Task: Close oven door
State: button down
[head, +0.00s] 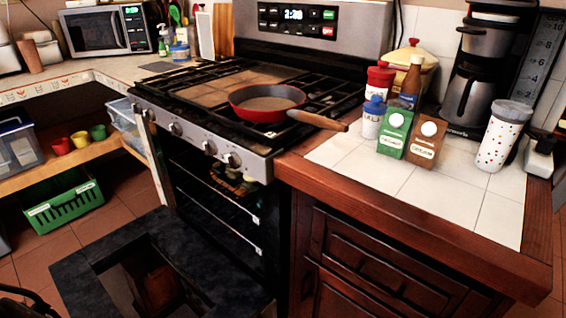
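The oven door (218,290) is open, folded down and lying about level in front of the oven at the bottom of the head view. It is dark, with a window in its middle. The oven (215,205) stands open above it, and its racks show inside. Something small and yellowish shows on or behind the upper rack, too dim to identify. The door's near edge is partly cut off by the picture's bottom. I do not see my gripper clearly. A dark curved shape enters at the bottom left corner, and I cannot tell what it is.
A red pan (267,103) sits on the stove top, its wooden handle reaching over the right counter (400,185). Cartons, bottles and a coffee maker (480,80) stand there. Left of the oven are shelves with a green crate (64,208). Tiled floor shows left of the door.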

aim_at(154, 265)
jog(key=j+u, duration=0.4)
jog(key=j, duration=1.1)
jog(key=i, duration=0.1)
